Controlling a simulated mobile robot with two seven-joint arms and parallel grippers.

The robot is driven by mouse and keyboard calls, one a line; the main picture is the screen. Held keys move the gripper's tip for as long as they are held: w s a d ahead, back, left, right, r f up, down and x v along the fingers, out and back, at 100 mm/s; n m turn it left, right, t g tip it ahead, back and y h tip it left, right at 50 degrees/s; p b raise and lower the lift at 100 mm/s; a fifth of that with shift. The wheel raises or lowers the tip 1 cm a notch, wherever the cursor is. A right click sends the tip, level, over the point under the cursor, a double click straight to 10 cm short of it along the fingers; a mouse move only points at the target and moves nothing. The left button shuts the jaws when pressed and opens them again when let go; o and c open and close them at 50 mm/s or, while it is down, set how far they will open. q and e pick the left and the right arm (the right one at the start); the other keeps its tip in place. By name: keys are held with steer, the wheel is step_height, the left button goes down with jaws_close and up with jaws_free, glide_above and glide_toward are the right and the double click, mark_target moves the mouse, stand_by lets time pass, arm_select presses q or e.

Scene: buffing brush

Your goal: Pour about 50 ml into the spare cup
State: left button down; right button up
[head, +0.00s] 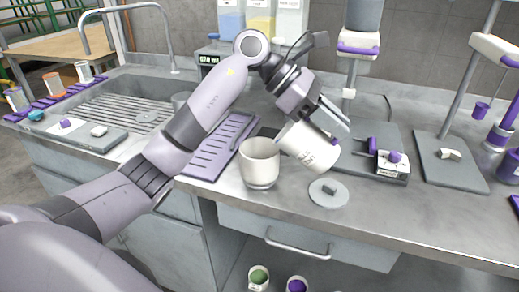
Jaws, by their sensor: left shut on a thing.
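A white cup (259,165) stands upright on the steel counter, its open top facing up. My left gripper (326,124) is shut on a second white cup (306,149) with dark print on its side. It holds this cup tilted, just right of the upright cup and close to its rim. I cannot tell whether liquid is running between them, or how full either cup is. My right gripper is not in view.
A round grey lid (328,193) lies right of the cups, near the counter's front edge. A purple ribbed mat (214,150) lies behind and left. A sink (140,95) is at the left; stands with grey bases (448,165) are at the right.

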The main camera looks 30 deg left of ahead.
arm_select(q)
steer(key=shift+a+r+h+b, duration=0.3)
steer(key=shift+r+h+b, duration=0.1)
steer(key=shift+b, duration=0.1)
steer(key=shift+a+r, duration=0.1)
steer(key=shift+r, duration=0.05)
steer(key=shift+s+a+r+t+h+b, duration=0.15)
steer(key=shift+a+r+t+h+b, duration=0.25)
steer(key=shift+b, duration=0.3)
stand_by(1.6)
steer(key=d+y+p, duration=0.1)
steer(key=p, duration=0.2)
steer(key=shift+d+f+g, duration=0.1)
steer(key=shift+g, duration=0.3)
steer(key=f, duration=0.1)
steer(key=y, duration=0.1)
steer(key=d+f+y+p, duration=0.1)
steer(key=shift+w+f, duration=0.3)
steer(key=shift+f, duration=0.3)
steer(key=shift+w+d+f+g+y+p, duration=0.1)
steer(key=shift+d+f+g+y+p, duration=0.3)
steer(key=shift+f+y+p, duration=0.3)
steer(key=shift+w+d+f+y, duration=0.1)
steer(key=shift+d+f+y, duration=0.35)
steer(key=shift+f+y, duration=0.2)
